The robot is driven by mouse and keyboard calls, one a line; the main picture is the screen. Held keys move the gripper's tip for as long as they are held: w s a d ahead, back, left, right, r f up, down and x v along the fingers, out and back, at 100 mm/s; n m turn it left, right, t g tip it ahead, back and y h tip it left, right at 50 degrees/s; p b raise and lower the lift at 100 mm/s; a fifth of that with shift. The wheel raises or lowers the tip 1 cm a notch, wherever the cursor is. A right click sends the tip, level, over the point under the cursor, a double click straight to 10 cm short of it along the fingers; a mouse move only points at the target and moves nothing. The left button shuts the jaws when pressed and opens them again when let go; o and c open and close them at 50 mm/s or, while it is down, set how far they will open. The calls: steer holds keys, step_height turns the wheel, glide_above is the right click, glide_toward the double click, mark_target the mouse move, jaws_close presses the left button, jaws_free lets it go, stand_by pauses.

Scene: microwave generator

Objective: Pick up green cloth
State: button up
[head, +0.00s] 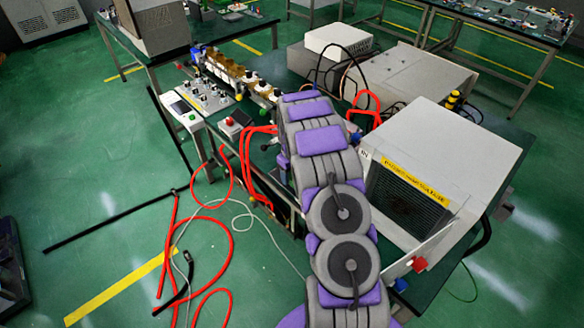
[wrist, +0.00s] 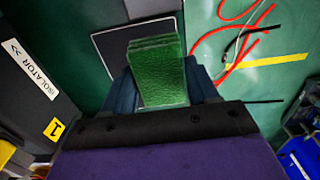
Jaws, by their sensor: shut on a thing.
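The green cloth (wrist: 158,62) shows in the wrist view as a folded, textured stack. My gripper (wrist: 160,85) is shut on it, with one dark blue finger on each side. The cloth sticks out beyond the fingertips, and its near end reaches back toward the gripper's dark body. In the head view my purple and grey arm stretches over the bench, and the gripper and the cloth are hidden behind it.
A grey panel (wrist: 112,48) lies behind the cloth. A dark box with an ISOLATOR label (wrist: 30,70) stands at left. The head view shows a white generator cabinet (head: 450,155) right of my arm, a control box (head: 183,113), and red hoses (head: 232,240) across the green floor.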

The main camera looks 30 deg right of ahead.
steer(key=s+a+r+p, duration=0.1)
steer(key=s+a, duration=0.5)
steer(key=s, duration=0.3)
steer(key=shift+s+a+p, duration=0.2)
steer(key=shift+p, duration=0.2)
